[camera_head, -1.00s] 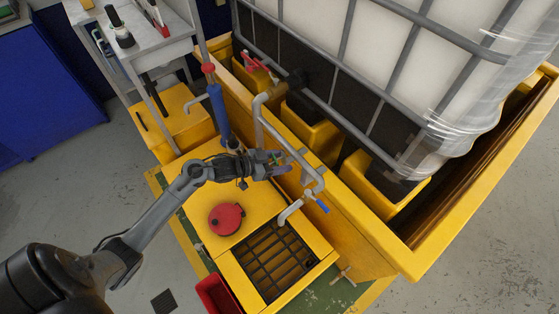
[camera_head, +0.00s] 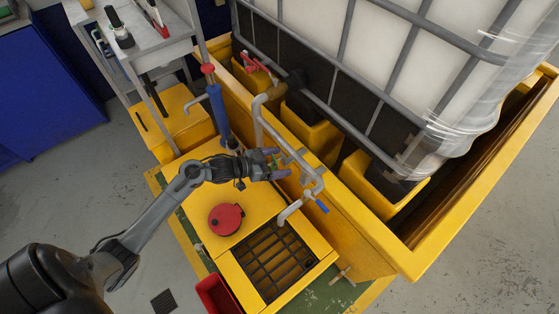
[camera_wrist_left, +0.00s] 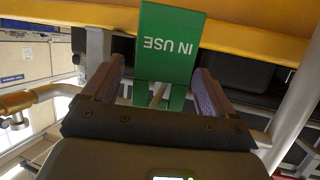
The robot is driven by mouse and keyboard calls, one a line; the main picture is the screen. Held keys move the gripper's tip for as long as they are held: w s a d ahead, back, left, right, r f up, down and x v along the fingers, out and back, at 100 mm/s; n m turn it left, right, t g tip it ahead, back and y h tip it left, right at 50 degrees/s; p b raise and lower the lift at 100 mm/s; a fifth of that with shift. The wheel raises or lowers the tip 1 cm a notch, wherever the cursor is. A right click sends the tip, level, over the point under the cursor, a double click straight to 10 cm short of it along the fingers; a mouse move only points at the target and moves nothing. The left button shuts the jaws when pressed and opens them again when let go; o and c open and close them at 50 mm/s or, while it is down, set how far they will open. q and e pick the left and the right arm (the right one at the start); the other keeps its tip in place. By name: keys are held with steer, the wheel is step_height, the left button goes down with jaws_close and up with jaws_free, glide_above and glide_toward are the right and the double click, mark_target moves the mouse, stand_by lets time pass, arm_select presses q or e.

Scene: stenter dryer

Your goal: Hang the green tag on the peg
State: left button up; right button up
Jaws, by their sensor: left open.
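The green tag (camera_wrist_left: 170,45) reads "IN USE" upside down in the left wrist view. It stands in front of my left gripper (camera_wrist_left: 158,75), whose two fingers are spread on either side of its lower part, with a gap visible at the left. The tag's near end splits into two prongs, with a pale rod between them. In the head view my left gripper (camera_head: 282,164) is open beside the grey pipe frame, with a small bit of green (camera_head: 275,160) between its fingers. I cannot make out the peg or tell whether the tag hangs on it. My right gripper is not in view.
The grey pipe (camera_head: 294,157) runs close by the fingers, along the yellow bund wall (camera_head: 345,225). A white caged tank (camera_head: 395,70) stands behind it. Below are a red lid (camera_head: 226,218) and a dark grating (camera_head: 275,259). A blue-handled valve (camera_head: 321,206) is near.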

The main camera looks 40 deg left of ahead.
arm_select(q)
steer(key=p+v, duration=0.3)
steer(key=v, duration=0.7)
steer(key=s+d+r+n+g+y+p, duration=0.25)
steer(key=s+d+g, duration=0.25)
steer(key=s+d, duration=0.3)
steer(key=s+d+r+n+g+y+p, duration=0.1)
steer(key=s+d+r+g+y+p, duration=0.25)
steer(key=s+d, duration=0.45)
step_height(320, 180, up, 36)
steer(key=a+p, duration=0.1)
steer(key=p, duration=3.4)
steer(key=shift+s+a+p, duration=0.2)
steer(key=shift+s+p, duration=0.15)
steer(key=shift+s, duration=0.15)
